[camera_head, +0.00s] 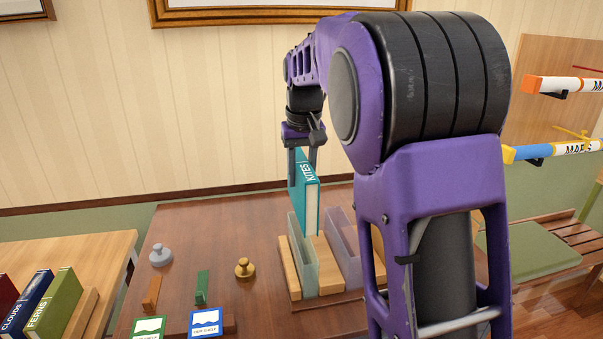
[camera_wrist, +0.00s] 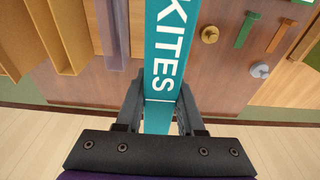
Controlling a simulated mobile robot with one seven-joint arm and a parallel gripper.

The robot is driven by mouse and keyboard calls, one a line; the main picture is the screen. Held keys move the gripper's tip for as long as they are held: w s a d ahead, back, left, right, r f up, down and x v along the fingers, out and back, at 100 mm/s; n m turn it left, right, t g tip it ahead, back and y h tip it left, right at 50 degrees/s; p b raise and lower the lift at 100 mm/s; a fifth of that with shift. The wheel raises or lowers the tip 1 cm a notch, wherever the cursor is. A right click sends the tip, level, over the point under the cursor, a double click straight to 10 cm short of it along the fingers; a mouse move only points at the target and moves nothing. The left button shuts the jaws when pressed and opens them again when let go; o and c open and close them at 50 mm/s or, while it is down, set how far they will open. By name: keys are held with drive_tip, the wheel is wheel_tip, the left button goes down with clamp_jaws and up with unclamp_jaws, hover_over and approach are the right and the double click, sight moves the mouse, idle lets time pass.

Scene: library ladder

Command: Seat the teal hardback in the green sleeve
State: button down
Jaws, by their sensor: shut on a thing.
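My gripper (camera_head: 303,160) is shut on the top part of the book, with one finger on each side in the wrist view (camera_wrist: 160,115). The pale green, see-through sleeve (camera_head: 304,270) stands on the table in front of and below the book. The book's lower end shows at the sleeve's top opening; I cannot tell whether it is inside. The sleeve is not seen in the wrist view.
A purple sleeve (camera_head: 343,248) stands just right of the green one, with wooden blocks (camera_head: 289,267) around them. A brass knob (camera_head: 244,268), grey knob (camera_head: 160,255) and two cards lie left. Books (camera_head: 56,304) stand on the left table. My arm hides the right side.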

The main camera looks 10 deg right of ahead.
sight(304, 166)
drive_tip(key=shift+f+b, duration=1.85)
drive_tip(key=shift+f, duration=1)
wheel_tip(304, 166, down, 8)
drive_tip(key=b, duration=0.3)
drive_tip(key=shift+b, duration=0.3)
idle(2.8)
drive_tip(key=shift+c, duration=2.2)
unclamp_jaws()
drive_tip(key=s+r+p, duration=0.1)
drive_tip(key=r, duration=0.4)
drive_tip(key=r+p, duration=0.1)
drive_tip(key=r, duration=0.5)
drive_tip(key=s+r+p, duration=0.1)
drive_tip(key=r, duration=0.5)
drive_tip(key=shift+s+r, duration=0.1)
drive_tip(key=shift+s, duration=0.2)
